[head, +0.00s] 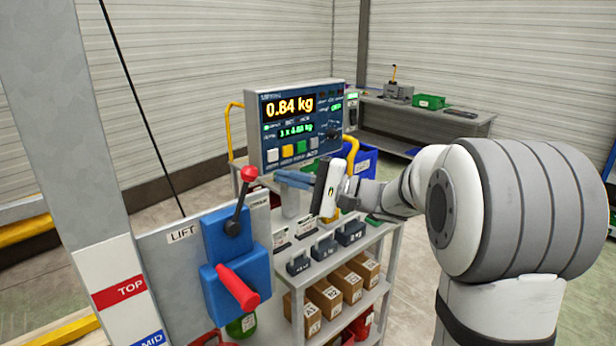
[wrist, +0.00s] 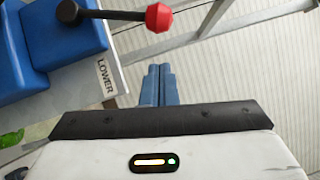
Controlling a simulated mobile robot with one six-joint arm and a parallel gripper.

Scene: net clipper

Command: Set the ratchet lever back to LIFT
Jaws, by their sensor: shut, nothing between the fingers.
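The ratchet lever has a red knob (head: 249,173) on a black stem and is mounted on a blue housing (head: 217,238). It leans up and right in the head view, away from the LIFT label (head: 181,234). In the wrist view the red knob (wrist: 158,17) is at the top, past the LOWER label (wrist: 105,77). My gripper (head: 279,177) is shut and empty, its blue fingers pointing left toward the knob, with a gap between. The fingers also show in the wrist view (wrist: 160,70), apart from the knob.
A second blue block with a red handle (head: 238,288) sits below the lever. A scale display (head: 298,120) reading 0.84 kg stands behind my gripper. A shelf cart (head: 385,240) with black weights and boxes is below it. A grey post (head: 75,130) rises at left.

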